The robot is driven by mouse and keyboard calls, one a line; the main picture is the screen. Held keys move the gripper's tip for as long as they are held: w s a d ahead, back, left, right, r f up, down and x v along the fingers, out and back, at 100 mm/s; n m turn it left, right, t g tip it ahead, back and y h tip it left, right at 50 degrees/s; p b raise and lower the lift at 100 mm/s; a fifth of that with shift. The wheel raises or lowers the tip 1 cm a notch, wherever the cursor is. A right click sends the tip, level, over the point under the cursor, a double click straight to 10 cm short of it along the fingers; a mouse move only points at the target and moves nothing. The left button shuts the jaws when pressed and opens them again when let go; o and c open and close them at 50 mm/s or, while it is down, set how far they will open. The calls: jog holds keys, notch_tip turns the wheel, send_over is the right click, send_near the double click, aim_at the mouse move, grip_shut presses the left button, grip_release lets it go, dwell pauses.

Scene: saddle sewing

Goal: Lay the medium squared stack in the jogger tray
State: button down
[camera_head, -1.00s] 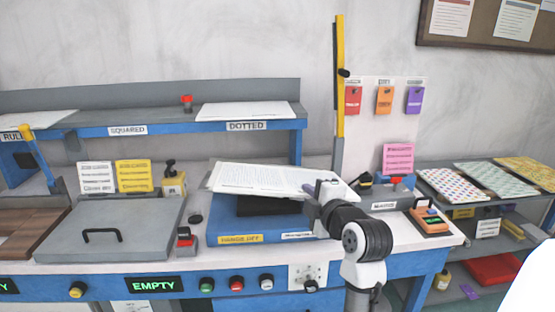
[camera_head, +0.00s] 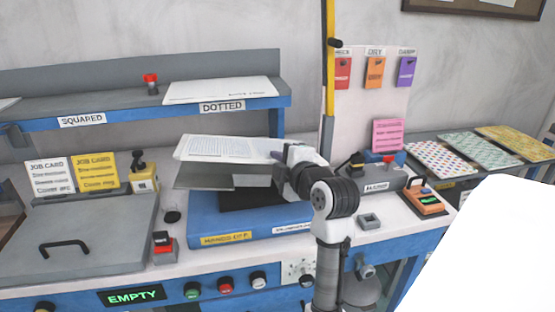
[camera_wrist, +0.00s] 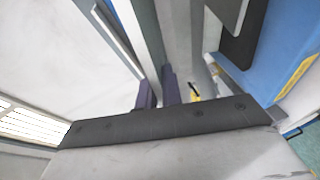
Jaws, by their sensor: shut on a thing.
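My gripper (camera_head: 280,158) is shut on a stack of white printed sheets (camera_head: 222,149), gripped at its right end. The stack is held above the bench, with a grey surface below it; I cannot tell whether that is its shaded side or a separate plate. Below is a blue unit (camera_head: 205,226) with a dark top and a yellow label, perhaps the jogger tray; its label is not clearly readable. The stack is apart from it. In the wrist view the two dark fingertips (camera_wrist: 158,92) are close together; the gripped edge is hard to make out.
A shelf marked SQUARED and DOTTED (camera_head: 222,106) runs behind, with white sheets (camera_head: 222,90) on it. A grey lid with a handle (camera_head: 90,235) lies left. A red-button box (camera_head: 163,248) stands beside the blue unit. A yellow post (camera_head: 329,60) rises behind my arm.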

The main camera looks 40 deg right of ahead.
jog(key=shift+a+b, duration=0.15)
jog(key=shift+b, duration=0.2)
notch_tip(320, 180, down, 7)
jog(key=a+b, duration=0.2)
jog(key=b, duration=0.4)
jog(key=shift+s+b, duration=0.4)
jog(key=shift+s, duration=0.05)
jog(key=c, duration=1.5)
grip_release()
jog(key=shift+s, duration=0.1)
jog(key=b+v, duration=0.2)
jog(key=v, duration=1.1)
jog(key=shift+s+a+r+b, duration=0.1)
jog(key=shift+s+r+b, duration=0.05)
jog(key=shift+s+b, duration=0.15)
